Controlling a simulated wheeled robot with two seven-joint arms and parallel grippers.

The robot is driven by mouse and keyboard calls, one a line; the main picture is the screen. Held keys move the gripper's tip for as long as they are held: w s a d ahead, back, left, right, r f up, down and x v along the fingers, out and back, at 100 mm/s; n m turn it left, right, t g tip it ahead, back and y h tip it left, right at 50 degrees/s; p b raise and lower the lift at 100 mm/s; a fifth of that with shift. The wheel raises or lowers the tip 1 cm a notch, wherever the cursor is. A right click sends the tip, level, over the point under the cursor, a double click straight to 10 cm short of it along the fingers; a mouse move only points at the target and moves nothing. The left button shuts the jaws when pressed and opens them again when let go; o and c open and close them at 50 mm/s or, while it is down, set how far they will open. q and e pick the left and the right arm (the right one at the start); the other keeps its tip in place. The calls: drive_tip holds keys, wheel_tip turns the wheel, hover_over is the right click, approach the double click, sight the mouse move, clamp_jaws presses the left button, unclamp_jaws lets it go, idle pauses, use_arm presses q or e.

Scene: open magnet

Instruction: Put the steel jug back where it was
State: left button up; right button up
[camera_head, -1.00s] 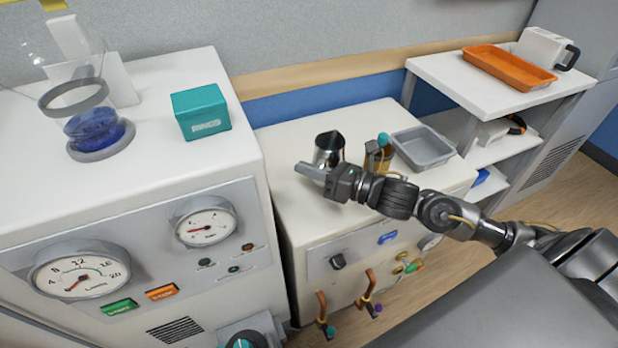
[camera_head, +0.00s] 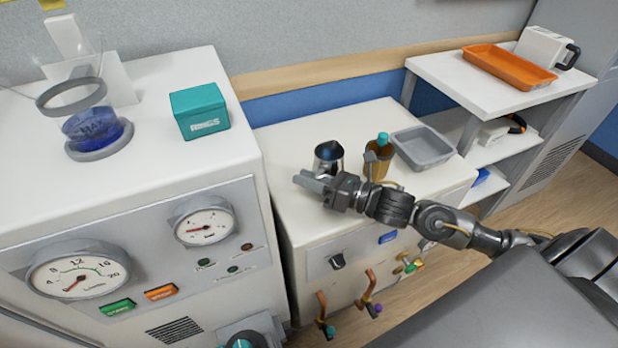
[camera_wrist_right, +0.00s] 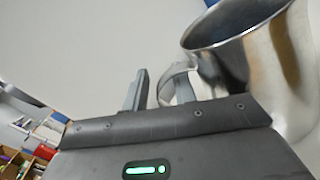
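The steel jug (camera_head: 328,155) stands upright on the white cabinet top, left of an amber bottle. In the right wrist view the jug (camera_wrist_right: 285,70) fills the upper right, its rim and handle showing. My right gripper (camera_head: 308,180) is just in front of the jug. In the wrist view its two fingers (camera_wrist_right: 158,90) are apart, with the strip of the jug's handle (camera_wrist_right: 166,80) between them and a gap at the left finger. I cannot tell whether the right finger touches the handle. My left gripper is not in view.
An amber bottle with a teal cap (camera_head: 378,162) and a grey tray (camera_head: 423,148) stand right of the jug. A teal box (camera_head: 200,111) and a glass vessel with blue liquid (camera_head: 95,130) are on the taller machine at left. An orange tray (camera_head: 508,68) lies on the shelf.

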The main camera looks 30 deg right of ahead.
drive_tip(key=shift+r, duration=0.2)
drive_tip(key=v, duration=1.1)
drive_tip(key=shift+f+b, duration=0.1)
drive_tip(key=shift+b, duration=0.3)
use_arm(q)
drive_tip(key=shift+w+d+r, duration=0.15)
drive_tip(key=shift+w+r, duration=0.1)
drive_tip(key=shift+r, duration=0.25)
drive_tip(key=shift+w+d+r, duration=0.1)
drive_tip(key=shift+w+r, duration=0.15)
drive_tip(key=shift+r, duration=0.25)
use_arm(e)
drive_tip(key=shift+s+d, duration=0.3)
drive_tip(key=shift+s, duration=0.05)
